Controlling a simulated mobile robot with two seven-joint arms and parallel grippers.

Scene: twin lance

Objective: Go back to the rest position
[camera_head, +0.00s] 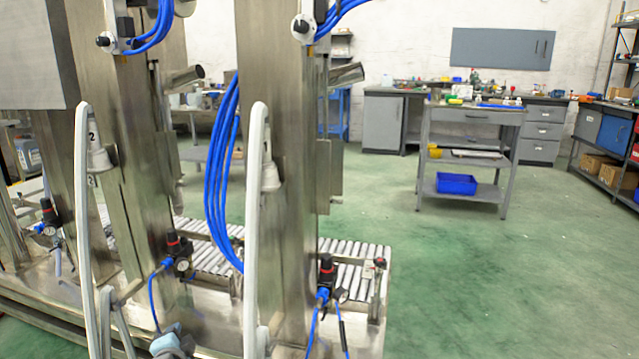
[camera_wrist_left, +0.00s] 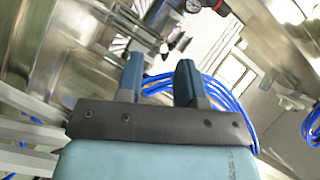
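My left gripper (camera_head: 170,338) shows at the bottom edge of the head view, low in front of the steel machine. In the left wrist view its two blue-grey fingers (camera_wrist_left: 158,78) stand apart with a clear gap and hold nothing that I can see. My right gripper is in neither view. Two white lance-like tubes hang in front of the machine's columns, a left tube (camera_head: 83,220) and a right tube (camera_head: 253,220).
The steel machine's columns (camera_head: 278,130) fill the left half. Blue hoses (camera_head: 222,180) hang between them, and they also loop behind the fingers in the left wrist view (camera_wrist_left: 215,88). A roller conveyor (camera_head: 350,250) lies behind. Green floor (camera_head: 480,280) is clear at right, before a grey workbench (camera_head: 470,115).

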